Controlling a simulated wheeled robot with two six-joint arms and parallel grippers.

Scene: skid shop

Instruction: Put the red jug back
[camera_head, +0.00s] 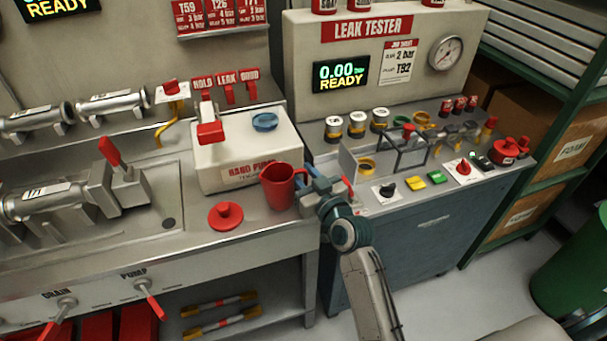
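The red jug (278,189) is upright at the right end of the steel bench, in front of the hand pump (245,150). Its handle is on its right side. My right gripper (308,183) comes in from the lower right and is at the jug's handle. The fingers overlap the handle, so I cannot tell whether they are closed on it. A round red lid-like piece with a knob (225,215) lies on the bench just left of the jug. My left gripper is not in view.
The leak tester (385,60) stands at the back right, with buttons, knobs and small fittings on its console. A pipe fitting with a red lever (110,185) lies in the sink tray at left. A green shelf stands at right. The bench front near the jug is clear.

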